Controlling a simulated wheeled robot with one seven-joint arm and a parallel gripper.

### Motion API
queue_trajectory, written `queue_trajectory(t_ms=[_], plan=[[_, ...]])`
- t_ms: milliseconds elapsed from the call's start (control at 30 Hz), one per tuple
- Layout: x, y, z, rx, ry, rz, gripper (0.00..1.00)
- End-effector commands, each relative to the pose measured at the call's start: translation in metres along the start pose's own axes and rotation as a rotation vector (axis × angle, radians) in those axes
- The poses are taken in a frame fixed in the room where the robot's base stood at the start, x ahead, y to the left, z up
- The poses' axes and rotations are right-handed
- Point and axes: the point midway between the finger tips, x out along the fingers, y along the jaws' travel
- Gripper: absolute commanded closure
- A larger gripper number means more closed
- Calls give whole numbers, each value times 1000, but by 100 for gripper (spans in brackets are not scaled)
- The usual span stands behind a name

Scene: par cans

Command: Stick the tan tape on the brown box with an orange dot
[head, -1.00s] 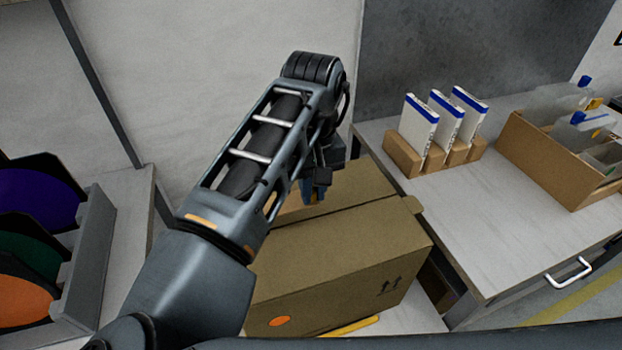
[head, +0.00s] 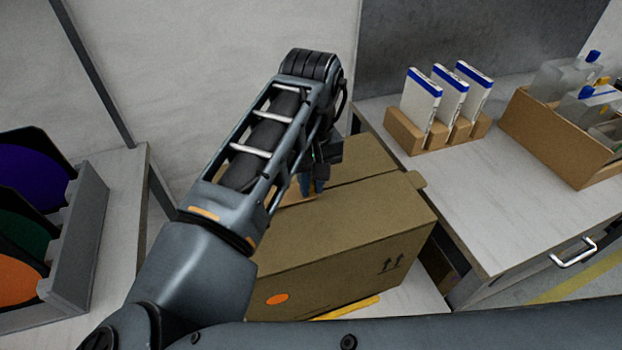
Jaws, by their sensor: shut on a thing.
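The brown box (head: 345,235) with an orange dot (head: 277,299) on its front face stands on a white surface in front of me. Two arrows are printed on the same face. My gripper (head: 312,190) points down at the top of the box, close to its middle seam. It is shut on a tan piece (head: 294,193), which looks like the tan tape and shows partly beside the fingers. My own arm hides the left part of the box and much of the tape. I cannot tell whether the tape touches the box top.
At right, a table (head: 470,205) bears several white-and-blue packs in a wooden holder (head: 404,131) and a cardboard tray (head: 560,140) of bottles. At left, a grey rack (head: 85,240) holds coloured discs. A yellow item (head: 348,308) lies before the box.

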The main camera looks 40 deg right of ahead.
Motion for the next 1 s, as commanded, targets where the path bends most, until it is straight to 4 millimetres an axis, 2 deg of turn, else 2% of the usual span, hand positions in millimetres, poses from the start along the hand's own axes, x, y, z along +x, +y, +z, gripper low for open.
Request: queue_trajectory(t_ms=[1000], plan=[[6, 0, 0, 0, 0, 1, 100]])
